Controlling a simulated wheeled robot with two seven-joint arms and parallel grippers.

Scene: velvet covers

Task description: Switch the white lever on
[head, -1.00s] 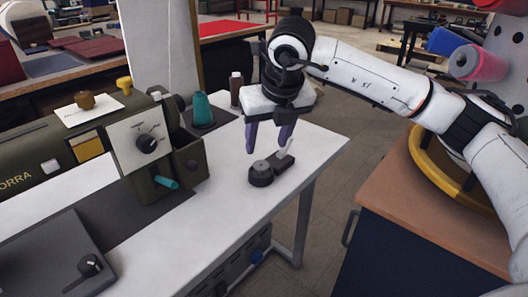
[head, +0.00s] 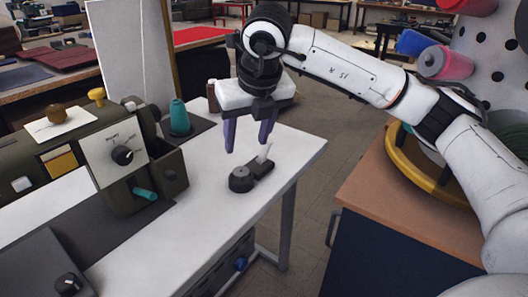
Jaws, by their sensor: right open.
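The white lever (head: 264,153) stands up, slightly tilted, from a small dark base (head: 262,168) near the right edge of the white table. A round dark knob (head: 242,179) sits beside it at the front left. My right gripper (head: 248,148) is above the lever and base, pointing down, with its two purple fingers spread and empty. The right finger is close to the lever's tip; I cannot tell whether they touch. My left gripper is not in view.
A green machine (head: 90,165) with a dial panel and teal handle fills the left of the white table (head: 215,215). A teal cone (head: 180,117) and a brown bottle (head: 213,95) stand behind. A wooden-topped cabinet (head: 400,215) is at right, across a floor gap.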

